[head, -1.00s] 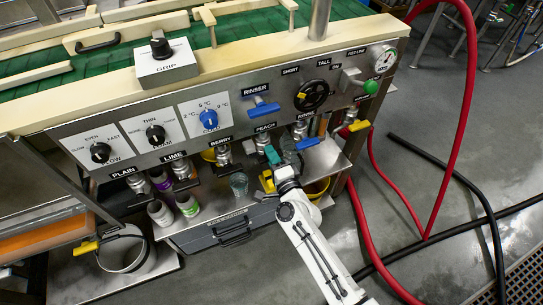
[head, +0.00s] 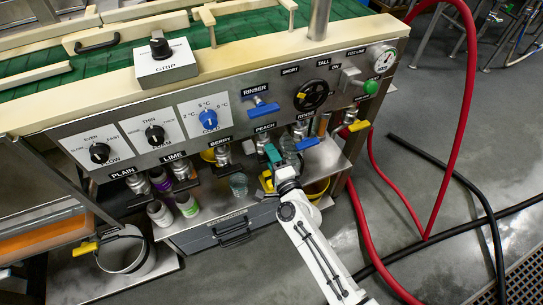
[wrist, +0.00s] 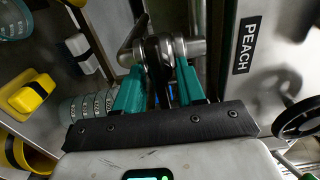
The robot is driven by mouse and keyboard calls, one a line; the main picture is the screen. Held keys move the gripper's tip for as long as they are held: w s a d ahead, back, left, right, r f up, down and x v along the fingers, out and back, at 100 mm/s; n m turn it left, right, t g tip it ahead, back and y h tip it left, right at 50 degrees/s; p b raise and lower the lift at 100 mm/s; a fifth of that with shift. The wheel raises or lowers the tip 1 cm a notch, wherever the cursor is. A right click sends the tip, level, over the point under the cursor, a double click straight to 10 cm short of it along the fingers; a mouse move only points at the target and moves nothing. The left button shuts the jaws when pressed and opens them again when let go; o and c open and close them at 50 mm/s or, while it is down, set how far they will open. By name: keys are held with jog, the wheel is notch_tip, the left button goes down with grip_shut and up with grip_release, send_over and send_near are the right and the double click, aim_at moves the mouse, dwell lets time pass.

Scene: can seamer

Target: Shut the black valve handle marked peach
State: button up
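The peach valve (wrist: 190,47) is a metal tap beside the PEACH label (wrist: 250,42) in the wrist view. Its black handle (wrist: 158,50) points toward my gripper. The teal fingers of my gripper (wrist: 160,80) stand on either side of the handle. I cannot tell whether they press on it or leave a small gap. In the head view my gripper (head: 279,160) is at the tap below the PEACH label (head: 265,127), and it hides most of the handle.
The berry tap (head: 222,155) is left of my gripper. A blue-handled rinser valve (head: 263,110) and a black handwheel (head: 312,95) are on the panel above. A clear cup (head: 238,185) stands on the shelf. A yellow-and-black item (wrist: 27,97) is at left in the wrist view.

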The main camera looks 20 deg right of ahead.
jog(key=s, duration=1)
jog(key=shift+s, duration=0.4)
jog(key=shift+r, duration=0.1)
